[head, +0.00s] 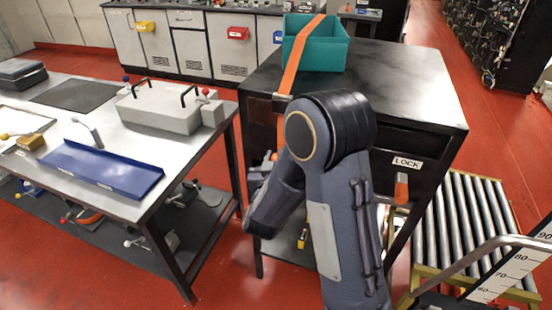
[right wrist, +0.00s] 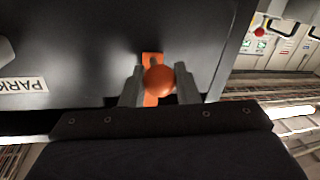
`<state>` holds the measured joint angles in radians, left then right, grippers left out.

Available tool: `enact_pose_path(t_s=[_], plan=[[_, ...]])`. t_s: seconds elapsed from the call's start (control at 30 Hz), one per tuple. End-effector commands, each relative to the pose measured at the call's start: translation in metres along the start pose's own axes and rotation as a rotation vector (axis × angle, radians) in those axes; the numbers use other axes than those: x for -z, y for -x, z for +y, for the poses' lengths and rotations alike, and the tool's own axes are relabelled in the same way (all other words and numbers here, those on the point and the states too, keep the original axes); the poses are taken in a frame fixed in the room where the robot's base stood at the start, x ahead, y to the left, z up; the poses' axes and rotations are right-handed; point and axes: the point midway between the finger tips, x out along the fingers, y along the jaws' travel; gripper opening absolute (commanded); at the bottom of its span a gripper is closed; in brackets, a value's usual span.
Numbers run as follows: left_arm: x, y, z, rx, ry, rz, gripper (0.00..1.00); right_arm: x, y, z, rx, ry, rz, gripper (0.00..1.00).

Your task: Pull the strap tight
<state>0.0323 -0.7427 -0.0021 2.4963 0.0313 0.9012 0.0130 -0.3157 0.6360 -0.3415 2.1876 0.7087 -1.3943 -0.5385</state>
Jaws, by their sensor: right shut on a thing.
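The orange strap (head: 291,68) runs over the teal bin (head: 327,52) on the black cabinet top and down past the front edge, through a metal buckle or guide there. Its lower part goes behind my right arm. In the right wrist view, my right gripper (right wrist: 158,86) is shut on an orange ball (right wrist: 158,79), with an orange strip behind it against the dark cabinet face. In the head view my right forearm stands before the cabinet and mostly hides the fingers. My left gripper is not in view.
The black cabinet (head: 405,85) has an orange handle (head: 401,189) by a LOCK label. A workbench (head: 170,150) at left holds a grey case (head: 160,107) and a blue tray (head: 103,169). A roller conveyor (head: 465,225) stands at right. Red floor lies between bench and cabinet.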

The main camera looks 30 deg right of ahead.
Motion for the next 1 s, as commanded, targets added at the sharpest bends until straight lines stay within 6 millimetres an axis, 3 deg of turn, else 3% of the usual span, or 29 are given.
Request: enact_pose_path(t_s=[0.07, 0.1, 0.23, 0.57, 1.0], plan=[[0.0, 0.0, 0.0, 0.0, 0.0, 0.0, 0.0, -0.001, 0.001, 0.0, 0.002, 0.001, -0.004, 0.0], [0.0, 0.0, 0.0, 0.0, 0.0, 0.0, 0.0, -0.001, 0.001, 0.0, 0.002, 0.001, -0.004, 0.32], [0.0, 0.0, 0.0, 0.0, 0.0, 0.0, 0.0, -0.001, 0.0, 0.0, 0.001, 0.001, -0.003, 0.49], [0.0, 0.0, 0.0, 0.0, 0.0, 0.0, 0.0, -0.001, 0.004, -0.001, 0.003, 0.0, -0.002, 0.49], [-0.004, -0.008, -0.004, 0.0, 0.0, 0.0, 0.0, -0.001, 0.069, -0.001, 0.005, 0.0, -0.003, 0.49]])
